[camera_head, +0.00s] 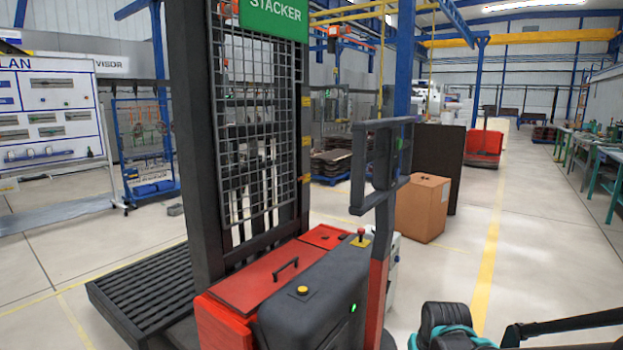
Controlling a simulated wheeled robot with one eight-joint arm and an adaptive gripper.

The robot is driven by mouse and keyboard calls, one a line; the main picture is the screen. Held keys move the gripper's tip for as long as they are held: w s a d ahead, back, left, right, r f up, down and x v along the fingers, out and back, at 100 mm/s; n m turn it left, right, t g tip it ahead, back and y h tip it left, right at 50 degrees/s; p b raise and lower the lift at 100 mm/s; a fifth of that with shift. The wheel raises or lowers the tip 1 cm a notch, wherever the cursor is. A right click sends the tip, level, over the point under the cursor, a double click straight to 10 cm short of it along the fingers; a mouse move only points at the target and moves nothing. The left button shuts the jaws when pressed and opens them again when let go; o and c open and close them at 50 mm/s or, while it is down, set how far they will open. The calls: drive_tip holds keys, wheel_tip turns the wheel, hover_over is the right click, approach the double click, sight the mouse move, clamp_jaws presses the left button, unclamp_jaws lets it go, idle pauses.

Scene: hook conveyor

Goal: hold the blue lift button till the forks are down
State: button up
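The stacker (255,285) stands in front of me, with a red and dark grey body and a tall black mast (195,140) with wire mesh. A green STACKER sign (274,17) hangs on it. No blue button shows on the faces I can see. A yellow button (302,290) sits on the grey cover, and a red-topped button (361,233) on a yellow base is behind it. I cannot make out the forks. A low black ribbed platform (140,295) lies left of the mast. Part of my black and teal arm shows at the bottom right; my gripper's fingers are not visible.
A cardboard box (422,208) and a dark panel (440,160) stand behind the stacker. A dark upright frame (376,165) rises at its right side. The floor (545,250) is clear on the right, with a yellow line (487,260). Green workbenches (603,160) line the far right.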

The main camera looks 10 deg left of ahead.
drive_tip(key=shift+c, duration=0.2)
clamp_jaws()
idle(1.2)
